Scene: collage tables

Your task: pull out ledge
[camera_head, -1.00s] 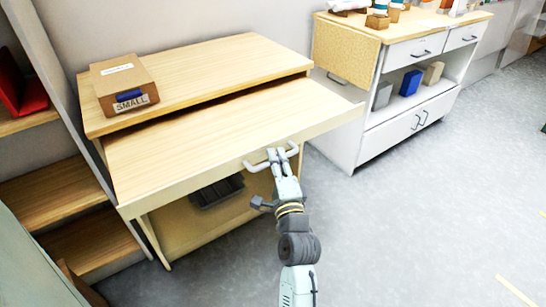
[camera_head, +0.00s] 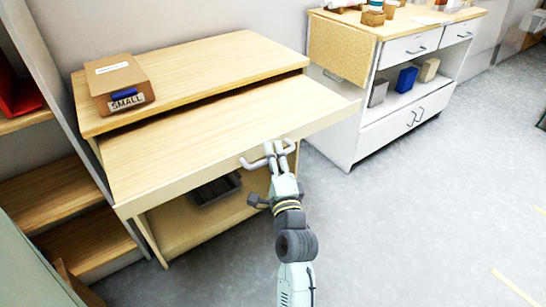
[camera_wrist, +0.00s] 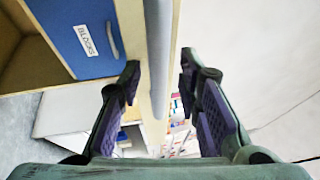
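The wooden ledge (camera_head: 200,135) stands pulled out from under the tabletop, its front edge well forward of the top. A pale bar handle (camera_head: 247,165) is on its front edge. My gripper (camera_head: 274,147) is at this handle, with its fingers spread. In the wrist view, the handle bar (camera_wrist: 158,70) runs between the two fingers of my gripper (camera_wrist: 158,85), with a visible gap on each side. The ledge's edge shows beside the bar. Whether a finger touches the bar out of sight is unclear.
A cardboard box (camera_head: 119,84) labelled SMALL sits on the tabletop (camera_head: 205,65). A dark tray (camera_head: 215,188) is on the shelf below. A white cabinet (camera_head: 355,135) stands to the right. A blue front (camera_wrist: 85,35) labelled BLOCKS shows in the wrist view. The floor at right is free.

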